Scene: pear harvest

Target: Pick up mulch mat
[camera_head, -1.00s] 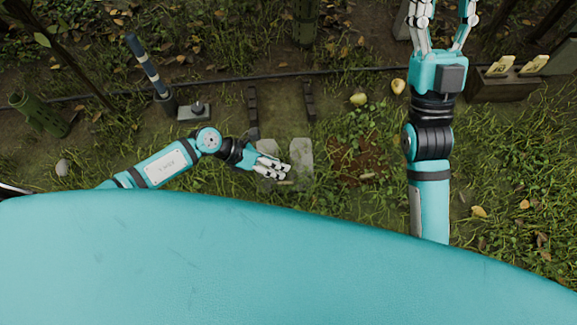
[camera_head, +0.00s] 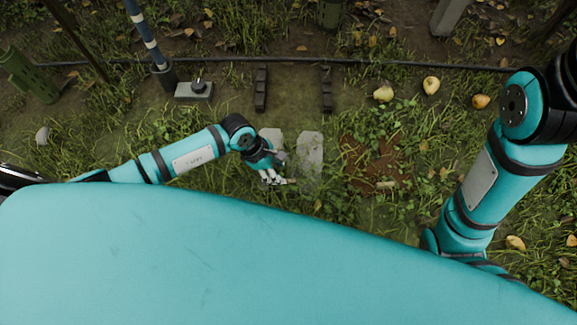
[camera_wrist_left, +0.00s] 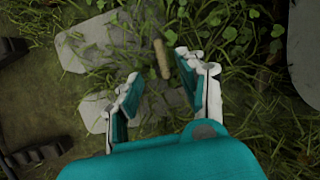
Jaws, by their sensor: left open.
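A reddish-brown patch (camera_head: 372,160) lies on the ground right of the stone slabs in the head view; I cannot tell if it is the mulch mat or bare soil. My left gripper (camera_head: 276,180) is low over grass by the near end of the slabs, left of the patch and apart from it. In the left wrist view the left gripper (camera_wrist_left: 160,72) has its fingers spread. A small tan stick-like piece (camera_wrist_left: 162,58) shows between the fingertips, not visibly gripped. My right arm runs off the right edge, its gripper out of view.
Two pale stone slabs (camera_head: 310,153) lie beside my left gripper. Two dark blocks (camera_head: 261,90) and a grey box with a knob (camera_head: 194,91) lie beyond. A black hose (camera_head: 230,60) crosses the back. Several yellow fruits (camera_head: 383,93) lie right of centre. A striped post (camera_head: 146,38) stands left.

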